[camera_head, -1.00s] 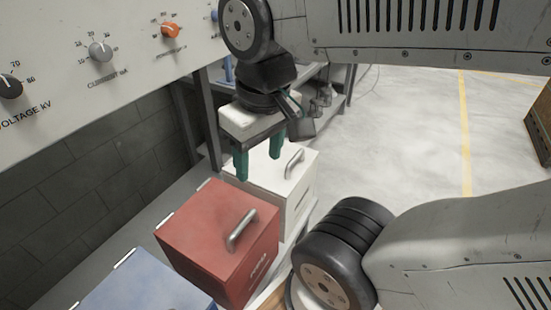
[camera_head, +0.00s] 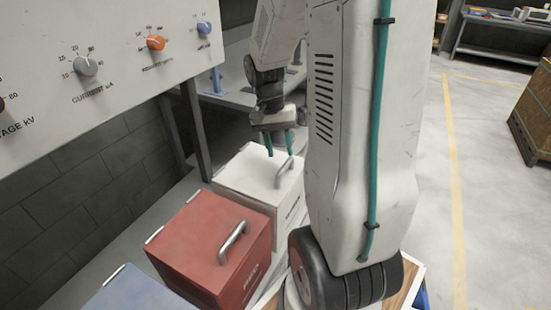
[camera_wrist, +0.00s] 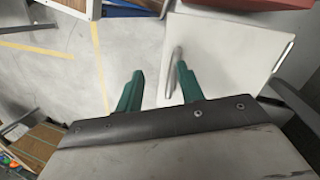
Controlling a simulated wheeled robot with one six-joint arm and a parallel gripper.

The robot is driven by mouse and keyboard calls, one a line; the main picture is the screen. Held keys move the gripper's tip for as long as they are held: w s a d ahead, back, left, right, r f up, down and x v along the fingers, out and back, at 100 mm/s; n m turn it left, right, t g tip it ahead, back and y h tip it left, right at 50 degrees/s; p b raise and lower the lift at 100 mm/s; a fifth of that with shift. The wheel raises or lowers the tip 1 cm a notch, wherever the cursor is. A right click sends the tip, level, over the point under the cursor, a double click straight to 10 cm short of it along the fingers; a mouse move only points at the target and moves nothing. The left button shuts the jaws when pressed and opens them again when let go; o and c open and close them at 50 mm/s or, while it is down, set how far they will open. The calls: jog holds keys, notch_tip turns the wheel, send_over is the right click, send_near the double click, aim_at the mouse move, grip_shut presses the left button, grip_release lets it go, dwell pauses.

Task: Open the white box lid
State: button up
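The white box (camera_head: 236,179) stands behind the red box in the head view, with its lid shut. A metal handle (camera_head: 283,176) sits on the right part of its lid. My gripper (camera_head: 280,154) is over the far part of the lid, just beyond the handle in the picture, with green fingers apart and nothing between them. In the wrist view my gripper (camera_wrist: 159,68) is open. The white lid (camera_wrist: 230,50) is at right there, and the handle (camera_wrist: 176,60) shows close by the right finger's tip. I cannot tell whether they touch.
A red box (camera_head: 205,243) with its own handle stands in front of the white box, and a blue box (camera_head: 130,290) is nearer still. A control panel with knobs (camera_head: 85,66) hangs at upper left. Open floor (camera_head: 490,200) lies at right.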

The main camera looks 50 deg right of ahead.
jog(key=d+f+m, duration=0.1)
jog(key=f, duration=0.2)
jog(key=w+d+f+m, duration=0.1)
jog(key=d+f, duration=0.1)
jog(key=f, duration=0.1)
jog(key=w+d+f+m+h, duration=0.1)
jog(key=f, duration=0.2)
jog(key=shift+d+m+t, duration=0.15)
jog(key=shift+m+t, duration=0.15)
jog(key=shift+t, duration=0.1)
grip_shut()
